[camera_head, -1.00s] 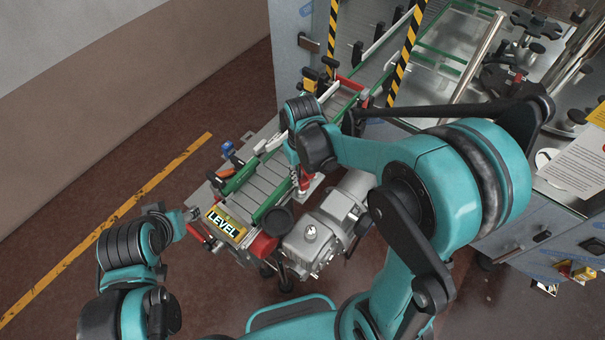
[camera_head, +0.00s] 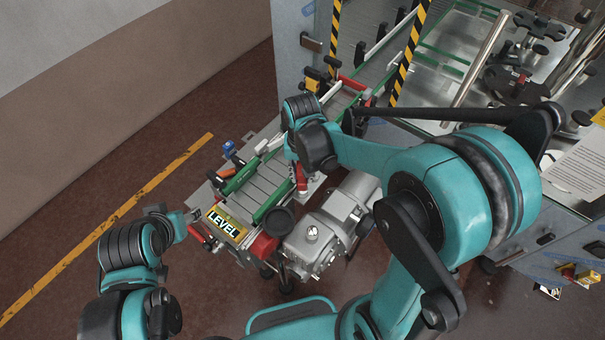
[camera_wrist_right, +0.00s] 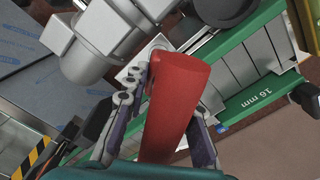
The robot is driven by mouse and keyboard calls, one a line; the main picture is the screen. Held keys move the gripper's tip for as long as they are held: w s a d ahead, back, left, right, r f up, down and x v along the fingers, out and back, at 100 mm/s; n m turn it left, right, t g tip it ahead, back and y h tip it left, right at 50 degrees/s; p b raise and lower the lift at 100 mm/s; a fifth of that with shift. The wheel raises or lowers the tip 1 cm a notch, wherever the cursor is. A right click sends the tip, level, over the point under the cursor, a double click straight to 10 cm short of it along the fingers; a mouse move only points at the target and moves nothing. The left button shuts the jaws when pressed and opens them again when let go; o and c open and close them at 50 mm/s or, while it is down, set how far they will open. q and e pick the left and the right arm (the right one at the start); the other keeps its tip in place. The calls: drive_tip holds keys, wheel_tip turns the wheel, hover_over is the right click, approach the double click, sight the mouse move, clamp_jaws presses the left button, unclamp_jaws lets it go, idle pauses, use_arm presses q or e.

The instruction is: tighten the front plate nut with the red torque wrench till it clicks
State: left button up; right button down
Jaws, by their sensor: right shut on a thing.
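The red torque wrench (camera_wrist_right: 176,98) fills the middle of the right wrist view, its thick red handle pointing towards the camera. My right gripper (camera_wrist_right: 165,118) is shut on this handle, one finger on each side. In the head view a small red part of the wrench (camera_head: 301,180) shows below my right wrist, beside the conveyor. A pale plate (camera_wrist_right: 151,49) shows behind the handle. The nut and the wrench's far end are hidden, so I cannot tell whether they touch. My left gripper (camera_head: 191,217) is by the conveyor's near end, its fingers too small to read.
The conveyor (camera_head: 262,180) with green rails runs away towards the machine. A yellow LEVEL sign (camera_head: 226,222) is at its near end. A grey motor (camera_head: 325,235) stands just right of the wrench. The steel machine table (camera_head: 465,75) is at right. Floor at left is clear.

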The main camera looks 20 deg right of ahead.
drive_tip(key=shift+w, duration=0.1)
drive_tip(key=shift+a+m, duration=0.1)
drive_tip(key=shift+m, duration=1.5)
drive_tip(key=shift+b, duration=0.3)
drive_tip(key=shift+r+p, duration=2.15)
drive_tip(key=shift+r, duration=0.9)
